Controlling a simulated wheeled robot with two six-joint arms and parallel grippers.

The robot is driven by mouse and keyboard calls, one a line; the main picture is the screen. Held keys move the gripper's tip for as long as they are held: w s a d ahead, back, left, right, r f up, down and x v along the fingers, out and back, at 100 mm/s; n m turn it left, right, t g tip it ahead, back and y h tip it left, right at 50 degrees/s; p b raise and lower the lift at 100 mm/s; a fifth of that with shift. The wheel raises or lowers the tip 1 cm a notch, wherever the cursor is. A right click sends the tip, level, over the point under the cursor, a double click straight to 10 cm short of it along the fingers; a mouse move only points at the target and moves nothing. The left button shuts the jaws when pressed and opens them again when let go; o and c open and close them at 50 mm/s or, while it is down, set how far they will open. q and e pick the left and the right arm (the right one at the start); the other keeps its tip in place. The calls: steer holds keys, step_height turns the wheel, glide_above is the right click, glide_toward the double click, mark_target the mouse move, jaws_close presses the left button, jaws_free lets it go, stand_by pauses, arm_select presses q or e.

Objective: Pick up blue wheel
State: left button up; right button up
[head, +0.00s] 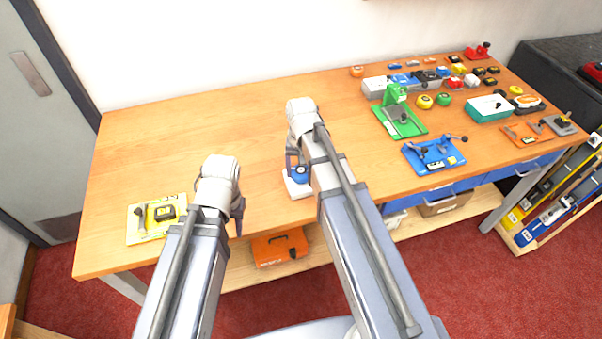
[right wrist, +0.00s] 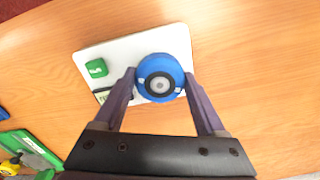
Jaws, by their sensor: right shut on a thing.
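The blue wheel (right wrist: 162,80) is round with a grey hub and sits between the two fingers of my right gripper (right wrist: 160,88), which is shut on it. Below it is a white board (right wrist: 112,53) with a green block on it; I cannot tell whether the wheel touches the board. In the head view the blue wheel (head: 300,174) shows beside my right gripper (head: 297,165), over the white board (head: 298,190) near the front edge of the bench. My left gripper (head: 239,222) is at the front edge, left of the wheel; its fingers are too unclear to tell their opening.
A green stand (head: 399,118), a blue-based tool (head: 434,155) and several small items fill the right side. The back left is clear. An orange case (head: 279,247) sits on the lower shelf.

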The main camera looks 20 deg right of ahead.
mark_target(301, 170)
steer(key=c, duration=0.5)
steer(key=shift+r, duration=0.1)
step_height(301, 170, up, 10)
steer(key=p, duration=1)
